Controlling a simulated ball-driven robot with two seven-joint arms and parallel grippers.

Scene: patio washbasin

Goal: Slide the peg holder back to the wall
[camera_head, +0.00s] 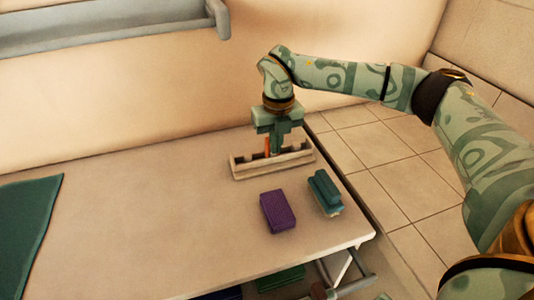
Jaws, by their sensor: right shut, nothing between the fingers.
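The peg holder (246,170) is a long, low beige piece with notches in its upper edge. It lies on the table near the right end, a little in front of the wall, with a strip of bare tabletop seen behind its left part. My right gripper (273,150) points down over the middle of the holder, shut and empty. An orange-red piece shows beside the fingers, and I cannot tell what it is. The fingertips are partly hidden, so contact with the holder is unclear.
A purple block (278,211) and a teal brush-like item (325,193) lie on the table (150,230) in front of the holder. A green cloth or mat (30,232) lies at the left. The wall (140,100) has a grey shelf (110,25). The table's middle is clear.

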